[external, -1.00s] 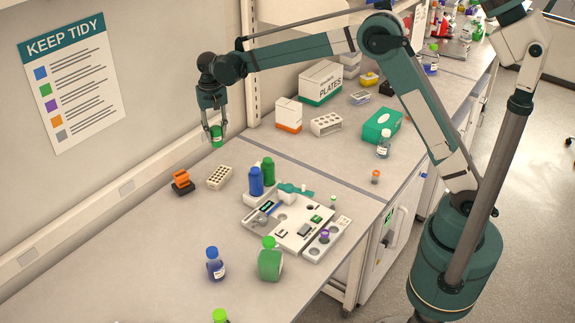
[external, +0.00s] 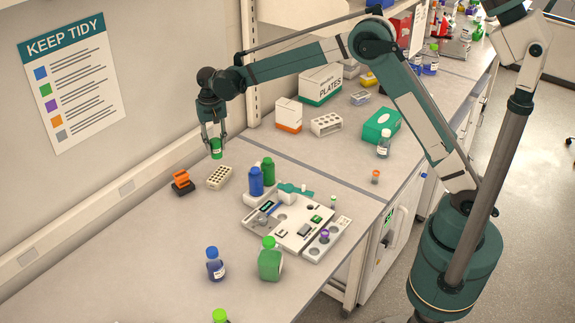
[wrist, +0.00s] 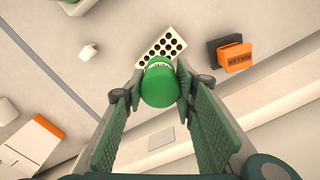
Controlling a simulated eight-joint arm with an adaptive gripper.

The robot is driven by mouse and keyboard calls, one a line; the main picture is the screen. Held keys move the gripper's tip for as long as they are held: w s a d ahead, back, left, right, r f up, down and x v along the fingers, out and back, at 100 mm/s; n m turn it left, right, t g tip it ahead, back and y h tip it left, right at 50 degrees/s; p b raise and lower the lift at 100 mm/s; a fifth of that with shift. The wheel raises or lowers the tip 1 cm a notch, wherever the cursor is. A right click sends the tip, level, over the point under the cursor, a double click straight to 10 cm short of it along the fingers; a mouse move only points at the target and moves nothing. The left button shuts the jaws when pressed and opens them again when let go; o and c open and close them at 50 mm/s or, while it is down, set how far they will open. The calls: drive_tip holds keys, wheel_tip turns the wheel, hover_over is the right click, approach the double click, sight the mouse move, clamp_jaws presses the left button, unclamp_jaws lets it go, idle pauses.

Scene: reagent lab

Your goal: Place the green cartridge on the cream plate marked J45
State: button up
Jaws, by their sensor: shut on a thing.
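My gripper (external: 214,140) is shut on a green cylinder (external: 216,149) with a pale label band, which fits the green cartridge. It hangs upright above the bench, close to the wall, behind the cream tube rack. In the wrist view the cartridge (wrist: 159,84) sits between the fingertips (wrist: 158,88) and overlaps the edge of the rack. A cream plate (external: 343,222) with round wells lies at the right of the bench station, with a purple piece in one well. Its marking is too small to read, so I cannot tell if it is J45.
The cream rack (external: 219,177) and an orange block on a black base (external: 182,181) stand near the wall. Blue and green bottles (external: 256,182) stand behind the white station (external: 272,228). The left front bench is clear.

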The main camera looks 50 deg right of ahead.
sight(217, 155)
drive_tip(key=shift+f, duration=2.85)
drive_tip(key=shift+f, duration=1.85)
drive_tip(key=shift+f, duration=0.2)
drive_tip(key=o, duration=0.9)
drive_tip(key=shift+r, duration=0.1)
wheel_tip(217, 155, up, 12)
drive_tip(key=shift+r, duration=0.1)
